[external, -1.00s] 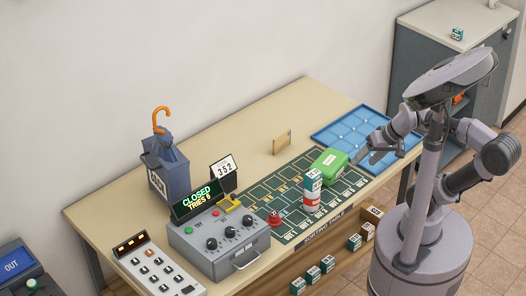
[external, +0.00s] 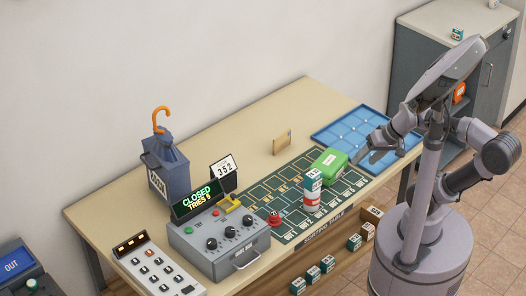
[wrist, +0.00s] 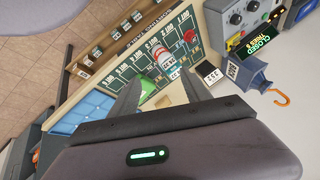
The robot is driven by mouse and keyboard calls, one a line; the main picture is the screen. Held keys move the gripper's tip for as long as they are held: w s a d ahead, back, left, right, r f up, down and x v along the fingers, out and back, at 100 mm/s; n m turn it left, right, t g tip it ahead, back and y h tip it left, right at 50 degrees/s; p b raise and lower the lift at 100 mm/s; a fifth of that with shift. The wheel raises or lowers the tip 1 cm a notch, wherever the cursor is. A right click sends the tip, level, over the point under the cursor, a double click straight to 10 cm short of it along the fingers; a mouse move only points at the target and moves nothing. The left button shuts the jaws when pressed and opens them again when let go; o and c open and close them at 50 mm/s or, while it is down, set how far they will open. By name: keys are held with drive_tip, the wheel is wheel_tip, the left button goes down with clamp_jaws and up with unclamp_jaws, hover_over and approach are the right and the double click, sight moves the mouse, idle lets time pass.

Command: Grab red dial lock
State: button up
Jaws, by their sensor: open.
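A small red knob-like piece (external: 274,218), which looks like the red dial lock, sits on the green mat (external: 283,237) just right of the grey control box. In the wrist view the red piece (wrist: 189,35) shows beyond the white-and-red can. My gripper (external: 364,159) is at the right end of the table, near the green box and the blue tray, well apart from the red piece. In the wrist view my gripper (wrist: 160,82) has its two fingers spread, and I see nothing held between them.
A white can with a red band (external: 312,192) and a green box (external: 329,162) stand between my gripper and the red piece. The grey control box (external: 218,243) is left of it. A blue compartment tray (external: 352,134) lies at right.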

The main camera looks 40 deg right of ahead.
drive_tip(key=w+a+r+n+g+p, duration=0.1)
drive_tip(key=w+a+r+n+p, duration=0.1)
drive_tip(key=w+r+n, duration=0.3)
drive_tip(key=n+g+h, duration=0.2)
drive_tip(key=n+g, duration=0.3)
drive_tip(key=n, duration=0.9)
hover_over(274, 213)
wheel_tip(274, 213, down, 25)
drive_tip(key=shift+w+a+r, duration=0.1)
wheel_tip(274, 213, down, 6)
drive_tip(key=b, duration=0.3)
drive_tip(key=shift+f, duration=0.2)
drive_tip(key=shift+r, duration=0.15)
drive_tip(key=shift+c, duration=0.5)
clamp_jaws()
drive_tip(key=shift+r, duration=0.1)
